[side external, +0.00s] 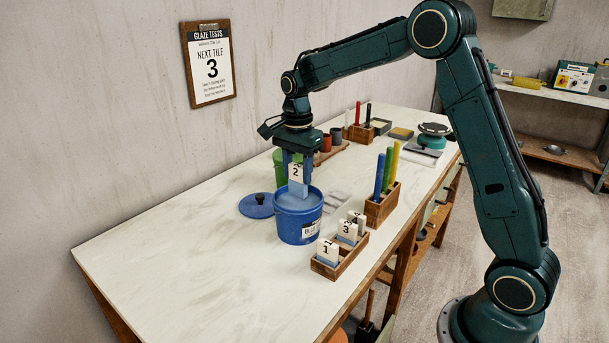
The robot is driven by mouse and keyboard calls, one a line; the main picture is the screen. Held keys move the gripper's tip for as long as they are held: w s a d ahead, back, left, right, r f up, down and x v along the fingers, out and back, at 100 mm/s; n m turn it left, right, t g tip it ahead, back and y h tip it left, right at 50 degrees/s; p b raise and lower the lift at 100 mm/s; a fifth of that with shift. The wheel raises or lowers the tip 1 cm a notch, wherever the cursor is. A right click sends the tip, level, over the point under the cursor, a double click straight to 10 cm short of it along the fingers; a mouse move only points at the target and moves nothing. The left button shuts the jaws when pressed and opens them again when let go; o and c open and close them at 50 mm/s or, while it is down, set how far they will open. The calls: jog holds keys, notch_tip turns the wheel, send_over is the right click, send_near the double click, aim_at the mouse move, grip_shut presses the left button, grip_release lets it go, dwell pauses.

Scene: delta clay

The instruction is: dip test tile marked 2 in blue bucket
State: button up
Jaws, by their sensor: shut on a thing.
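My gripper (296,158) points down and is shut on the test tile marked 2 (296,173). The tile hangs upright, white at the top with a bluish lower part. It is over the open mouth of the blue bucket (298,222), with its lower end at or inside the rim. I cannot tell whether it touches the glaze. The bucket stands on the table with a white label on its front. Its blue lid (257,206) lies on the table to its left.
A wooden rack (340,264) in front right of the bucket holds tiles 1, 3 and 4. A wooden box (382,207) of coloured sticks stands to the right. A green bucket (279,170) is close behind. A wall clipboard (210,67) reads "NEXT TILE 3". The table's left end is clear.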

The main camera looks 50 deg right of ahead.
aim_at(298, 194)
jog(key=shift+f, duration=1.65)
jog(key=shift+f, duration=0.5)
dwell(0.9)
jog(key=shift+r, duration=0.2)
dwell(1.2)
jog(key=shift+r, duration=2.7)
jog(key=shift+r, duration=1.5)
